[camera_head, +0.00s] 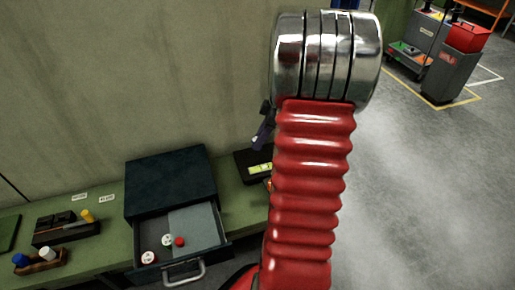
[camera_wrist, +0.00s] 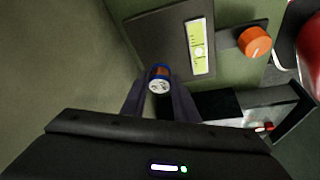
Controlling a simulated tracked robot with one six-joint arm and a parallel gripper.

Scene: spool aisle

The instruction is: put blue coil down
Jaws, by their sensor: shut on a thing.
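The blue coil (camera_wrist: 159,78) shows in the wrist view as a small round piece with a blue rim, a pale marked end face and some orange on its side. My gripper (camera_wrist: 160,90) is shut on it, with one dark finger on each side. The coil is over the green bench near a dark panel; its height above the bench is hard to judge. In the head view my gripper (camera_head: 264,125) shows only partly beside my red arm, and the coil cannot be made out there.
A dark cabinet (camera_head: 170,183) has its drawer (camera_head: 205,258) pulled open, with small white and red pieces inside. A dark panel (camera_wrist: 166,44) with a yellow-green strip lies near an orange knob-like piece (camera_wrist: 254,41). A small rack (camera_head: 40,263) holds blue and white pieces at left.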

